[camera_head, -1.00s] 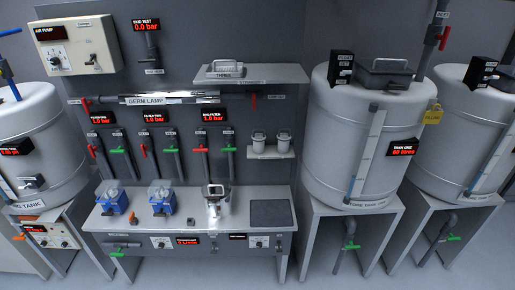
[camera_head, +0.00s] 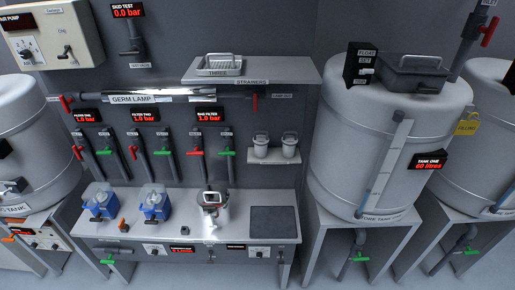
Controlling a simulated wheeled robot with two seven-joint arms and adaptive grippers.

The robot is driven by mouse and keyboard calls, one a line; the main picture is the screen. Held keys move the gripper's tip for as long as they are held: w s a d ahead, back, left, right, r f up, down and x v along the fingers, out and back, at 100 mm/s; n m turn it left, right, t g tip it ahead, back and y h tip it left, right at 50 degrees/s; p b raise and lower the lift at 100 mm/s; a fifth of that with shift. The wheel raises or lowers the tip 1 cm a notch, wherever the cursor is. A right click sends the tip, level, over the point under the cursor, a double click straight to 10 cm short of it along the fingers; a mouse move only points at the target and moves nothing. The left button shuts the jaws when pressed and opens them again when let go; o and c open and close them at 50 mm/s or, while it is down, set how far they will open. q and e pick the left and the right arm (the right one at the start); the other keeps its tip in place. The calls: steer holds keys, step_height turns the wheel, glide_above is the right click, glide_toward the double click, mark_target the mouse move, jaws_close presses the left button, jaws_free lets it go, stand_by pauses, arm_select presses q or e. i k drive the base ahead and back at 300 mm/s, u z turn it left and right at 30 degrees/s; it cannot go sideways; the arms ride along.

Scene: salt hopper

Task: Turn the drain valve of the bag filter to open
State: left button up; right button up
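The bag filter (camera_head: 214,216) is a shiny metal vessel with a bar handle on its lid, on the bench right of two blue filter housings. Its display (camera_head: 208,115) on the back panel reads 1.0 bar. Under that display are two pipes, one with a red handle (camera_head: 195,153) and one with a green handle (camera_head: 226,153). The drain valve cannot be made out for certain; small fittings around the vessel's foot are too small to read. Neither of my grippers is in view.
Blue filter housings (camera_head: 155,204) and an orange-red handle (camera_head: 122,225) are on the bench, left of the bag filter. A dark square plate (camera_head: 273,220) lies right of it. A large tank (camera_head: 345,140) stands at the right. Floor shows in front.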

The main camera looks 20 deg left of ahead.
mark_target(227, 152)
steer(key=u, duration=0.25)
steer(key=i, duration=0.95)
steer(key=u, duration=0.6)
